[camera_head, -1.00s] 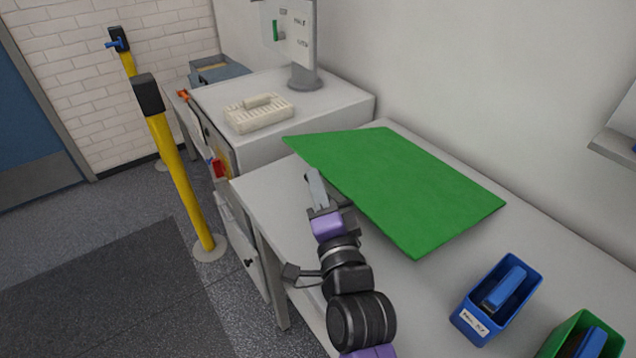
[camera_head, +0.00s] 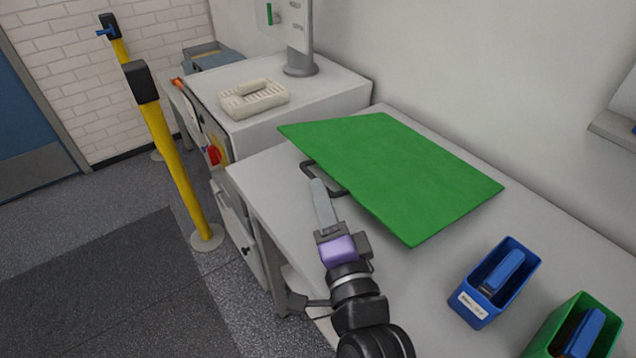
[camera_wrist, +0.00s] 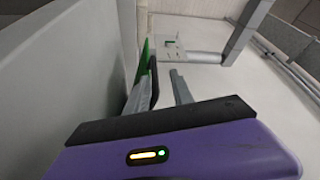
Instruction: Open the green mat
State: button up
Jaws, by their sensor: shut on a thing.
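The green mat (camera_head: 395,175) is a flat sheet over the white table. Its far left corner overlaps the cabinet side in the picture, so that side appears raised off the table. A dark loop handle (camera_head: 322,179) shows at its left edge. My gripper (camera_head: 319,187) is at this handle, coming from the front. In the wrist view my gripper (camera_wrist: 163,82) has its two fingers either side of a dark upright piece (camera_wrist: 155,82), which looks like the handle, with a sliver of green mat (camera_wrist: 145,55) beyond. The exact contact is hard to see.
A blue bin (camera_head: 474,306) and a green bin (camera_head: 553,340) stand at the table's right. A cabinet (camera_head: 330,97) with a pale rack (camera_head: 253,101) and a monitor (camera_head: 298,30) is behind. A yellow post (camera_head: 172,150) stands on the floor at left.

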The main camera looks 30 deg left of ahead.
jog(key=shift+s+d+r, duration=0.15)
jog(key=shift+s+d, duration=0.2)
jog(key=shift+s, duration=0.1)
jog(key=shift+s, duration=0.1)
jog(key=shift+s+d+f+b, duration=0.4)
jog(key=shift+s+d+b, duration=0.15)
jog(key=shift+d, duration=0.3)
jog(key=shift+s+d+f+b, duration=0.35)
jog(key=shift+s+d+b, duration=0.2)
jog(key=shift+d, duration=0.25)
jog(key=shift+f+b+v, duration=0.2)
jog(key=shift+b+v, duration=0.9)
jog(key=shift+v, duration=1.3)
jog(key=shift+w, duration=0.1)
